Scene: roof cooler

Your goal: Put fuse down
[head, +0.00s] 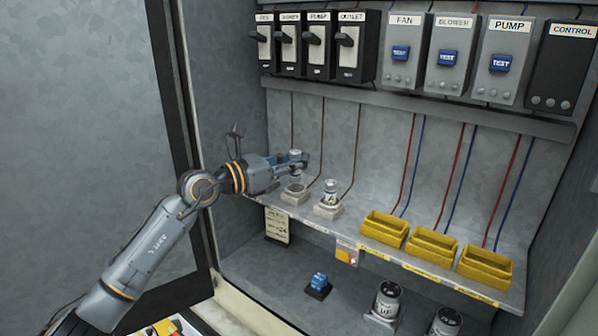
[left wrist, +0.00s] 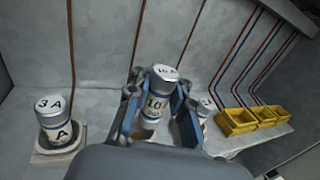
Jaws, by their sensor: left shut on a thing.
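My left gripper (head: 288,164) is shut on a silver-and-white fuse (head: 295,155). In the left wrist view, this held fuse (left wrist: 159,95) reads 10 and sits upright between the gripper's blue pads (left wrist: 157,108). In the head view it is above a pale socket (head: 295,193) on the shelf, which looks empty. A second fuse (head: 329,194) stands in the socket to the right; it is partly hidden in the left wrist view (left wrist: 206,106). A fuse marked 3 A (left wrist: 54,118) stands in a socket at the left of the wrist view. My right gripper is not in view.
Three yellow bins (head: 433,243) line the shelf (head: 340,229) to the right. Switches (head: 347,46) and labelled boxes (head: 453,55) hang above. A blue block (head: 319,282) and large canisters (head: 387,299) sit below. An open cabinet door (head: 90,150) is at left.

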